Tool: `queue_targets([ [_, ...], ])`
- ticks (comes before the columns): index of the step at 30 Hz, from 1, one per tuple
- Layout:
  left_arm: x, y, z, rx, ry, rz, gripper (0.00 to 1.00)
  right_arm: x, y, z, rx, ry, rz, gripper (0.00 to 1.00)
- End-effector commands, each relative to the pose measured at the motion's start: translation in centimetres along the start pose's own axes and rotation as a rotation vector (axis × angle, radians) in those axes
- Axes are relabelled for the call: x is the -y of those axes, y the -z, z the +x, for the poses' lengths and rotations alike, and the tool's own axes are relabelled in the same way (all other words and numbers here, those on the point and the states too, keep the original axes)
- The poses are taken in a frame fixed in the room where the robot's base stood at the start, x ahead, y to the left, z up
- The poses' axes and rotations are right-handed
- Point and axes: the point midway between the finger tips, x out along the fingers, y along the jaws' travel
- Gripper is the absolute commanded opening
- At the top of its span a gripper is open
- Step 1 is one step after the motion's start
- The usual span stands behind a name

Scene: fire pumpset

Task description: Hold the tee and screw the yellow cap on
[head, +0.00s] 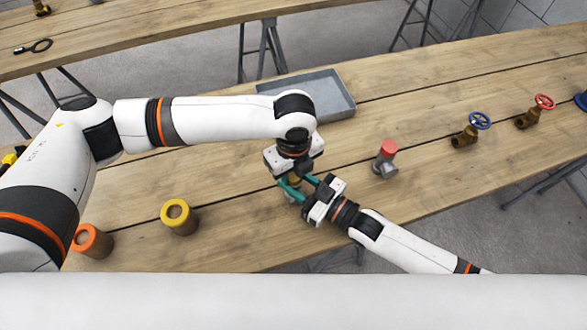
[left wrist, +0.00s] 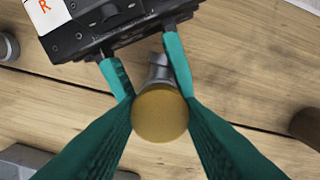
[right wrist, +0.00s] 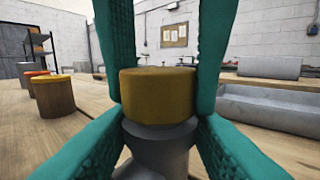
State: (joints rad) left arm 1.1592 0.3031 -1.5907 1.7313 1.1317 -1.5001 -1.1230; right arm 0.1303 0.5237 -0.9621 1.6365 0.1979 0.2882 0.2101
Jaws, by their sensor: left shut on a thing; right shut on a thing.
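The yellow cap (left wrist: 160,115) sits on top of the upright grey tee and touches it in the right wrist view (right wrist: 158,95). The tee (right wrist: 158,148) shows grey below the cap; part of its side branch shows in the left wrist view (left wrist: 158,68). My left gripper (head: 290,178) comes from above and is shut on the cap, one green finger on each side. My right gripper (head: 302,190) comes in low from the right and is shut on the tee below the cap. In the head view the fingers mostly hide both parts. Thread engagement is hidden.
A red-capped grey tee (head: 385,160) stands to the right. Brown cylinders with a yellow top (head: 177,218) and an orange top (head: 92,242) stand to the left. A grey tray (head: 320,97) lies behind. Valves with blue (head: 466,135) and red (head: 530,117) handwheels stand farther right.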

Motion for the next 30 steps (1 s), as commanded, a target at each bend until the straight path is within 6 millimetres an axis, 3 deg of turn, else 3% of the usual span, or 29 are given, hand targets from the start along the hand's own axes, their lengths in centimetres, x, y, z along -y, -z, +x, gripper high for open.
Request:
queue_targets([
  [5,-0.1,-0.4,0.0,0.007,-0.004,0.339,0.07,-0.2,0.8,-0.2,-0.018,0.0,0.004,0.0],
  [10,0.0,-0.5,0.1,0.009,-0.003,0.363,0.07,-0.2,0.7,-0.1,-0.018,0.0,0.005,0.0],
  [11,0.0,-0.5,0.1,0.009,-0.003,0.362,0.38,-0.2,0.7,-0.1,-0.018,0.0,0.005,0.0],
  [15,0.0,-0.4,0.1,0.007,-0.002,0.36,0.6,-0.2,0.7,-0.1,-0.018,0.001,0.005,0.0],
  [25,0.0,-0.2,-0.2,0.003,-0.002,0.356,0.6,-0.1,0.7,-0.2,-0.018,0.001,0.004,0.0],
  [30,0.0,-0.1,-2.5,0.001,-0.005,0.357,0.6,-0.1,0.7,-0.2,-0.018,0.001,0.004,0.0],
])
